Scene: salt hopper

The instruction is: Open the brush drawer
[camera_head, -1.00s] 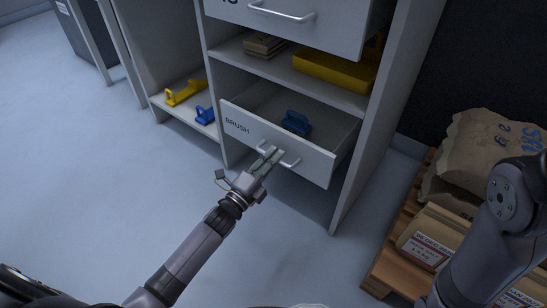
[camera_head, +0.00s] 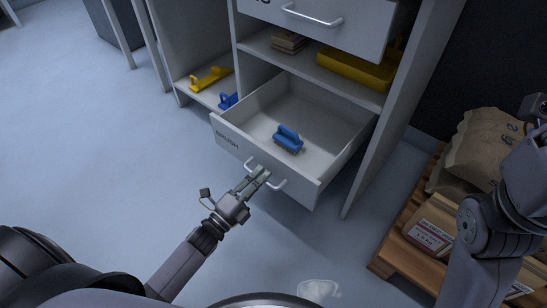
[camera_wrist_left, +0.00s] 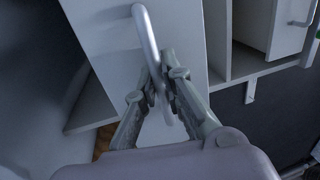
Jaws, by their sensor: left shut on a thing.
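The brush drawer (camera_head: 262,165) stands well out of the grey cabinet in the head view, its front marked BRUSH. A blue brush (camera_head: 287,139) lies inside it on the drawer floor. My left gripper (camera_head: 260,176) is shut on the drawer's bar handle (camera_head: 277,184), near the middle of the bar. In the left wrist view the fingers (camera_wrist_left: 157,78) close around the metal handle (camera_wrist_left: 143,28) in front of the drawer face. My right arm (camera_head: 490,215) shows at the right edge of the head view; its gripper is out of view.
A closed drawer (camera_head: 330,22) sits above, over a shelf with a yellow object (camera_head: 352,68). Yellow (camera_head: 209,77) and blue (camera_head: 228,101) tools lie on the left shelf. A pallet (camera_head: 392,262) with sacks (camera_head: 482,150) stands right. Floor left of the drawer is clear.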

